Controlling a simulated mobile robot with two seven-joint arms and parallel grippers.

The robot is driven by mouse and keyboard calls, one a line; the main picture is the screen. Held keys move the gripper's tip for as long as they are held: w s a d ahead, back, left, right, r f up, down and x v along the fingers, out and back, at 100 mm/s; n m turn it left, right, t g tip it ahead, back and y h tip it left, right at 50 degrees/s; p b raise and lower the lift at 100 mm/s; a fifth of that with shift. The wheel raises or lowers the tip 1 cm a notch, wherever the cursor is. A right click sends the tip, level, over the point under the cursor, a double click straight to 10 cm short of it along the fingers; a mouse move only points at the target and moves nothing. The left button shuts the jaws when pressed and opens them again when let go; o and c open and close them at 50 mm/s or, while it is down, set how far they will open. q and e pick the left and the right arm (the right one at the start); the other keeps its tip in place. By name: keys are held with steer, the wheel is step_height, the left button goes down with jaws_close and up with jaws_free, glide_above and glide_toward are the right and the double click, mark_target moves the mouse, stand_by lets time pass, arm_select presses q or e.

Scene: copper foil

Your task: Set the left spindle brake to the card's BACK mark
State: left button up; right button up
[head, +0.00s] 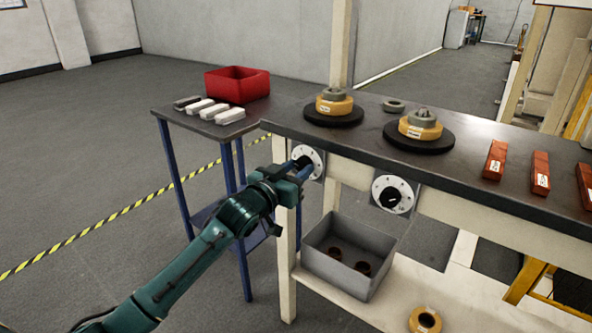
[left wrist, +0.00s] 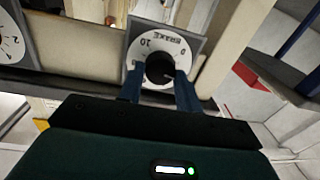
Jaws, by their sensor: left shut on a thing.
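The left spindle brake is a white round dial (head: 314,160) with a black knob on the bench front, below the left spindle (head: 333,106). My left gripper (head: 303,168) is at this dial and hides part of it. In the left wrist view, the gripper's blue fingers (left wrist: 160,88) are shut on the black knob (left wrist: 159,70); the white dial plate (left wrist: 150,43) shows "BRAKE" and numbers upside down. The knob's exact setting is hard to read. A second dial (head: 393,194) sits to the right. I cannot make out a card with a BACK mark. My right gripper is not in view.
A second spindle (head: 420,125), a grey ring (head: 394,105) and several red labelled blocks (head: 495,160) are on the bench top (head: 462,172). A red bin (head: 237,85) stands on the side table. A grey crate (head: 318,262) sits on the shelf below the dials.

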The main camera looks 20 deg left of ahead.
arm_select(q)
steer(key=shift+p, duration=0.3)
steer(key=shift+r+m+p, duration=0.1)
steer(key=shift+m+p, duration=0.7)
steer(key=shift+m, duration=0.3)
steer(key=m+p, duration=0.2)
steer(key=m, duration=0.2)
steer(key=shift+m, duration=0.3)
steer(key=shift+f+m+h+p, duration=0.2)
steer(key=shift+m+p, duration=0.1)
steer(key=shift+m, duration=0.7)
steer(key=shift+f+m+h+p, duration=0.1)
steer(key=shift+m+h+p, duration=0.15)
steer(key=shift+m, duration=0.75)
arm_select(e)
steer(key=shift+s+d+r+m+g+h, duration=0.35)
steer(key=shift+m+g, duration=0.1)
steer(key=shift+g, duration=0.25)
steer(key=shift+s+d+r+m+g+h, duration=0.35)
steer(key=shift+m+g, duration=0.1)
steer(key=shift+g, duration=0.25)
arm_select(q)
steer(key=o, duration=1)
